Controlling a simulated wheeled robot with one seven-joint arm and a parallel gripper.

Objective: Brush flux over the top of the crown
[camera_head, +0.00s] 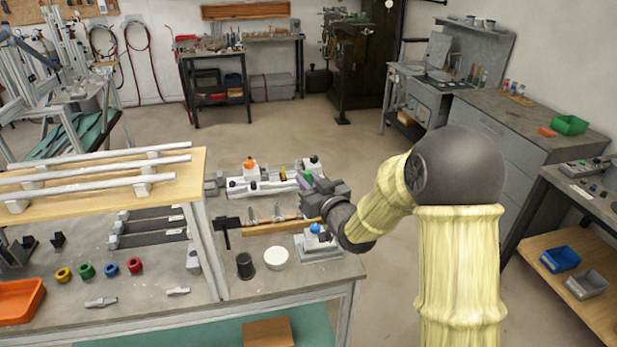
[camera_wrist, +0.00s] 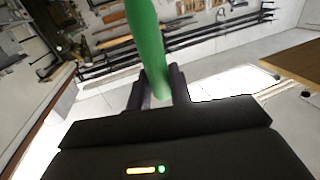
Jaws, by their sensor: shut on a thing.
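My gripper (camera_head: 307,197) reaches over the right end of the workbench, beside a metal jig (camera_head: 262,186) with pale bars, an orange part and black knobs. In the wrist view the fingers (camera_wrist: 158,92) are shut on a thick green handle (camera_wrist: 147,40), which I take for the flux brush. It stands up between the fingers; its bristles are out of view. A small green and purple patch shows next to the gripper in the head view, partly hidden. I cannot pick out the crown for certain; contact with it cannot be told.
A white round pot (camera_head: 276,259), a dark cup (camera_head: 244,266) and a block with a blue knob (camera_head: 318,243) stand near the bench front. A hammer (camera_head: 226,232) and a wooden rack (camera_head: 270,227) lie behind them. A raised shelf with tubes (camera_head: 95,183) borders the left.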

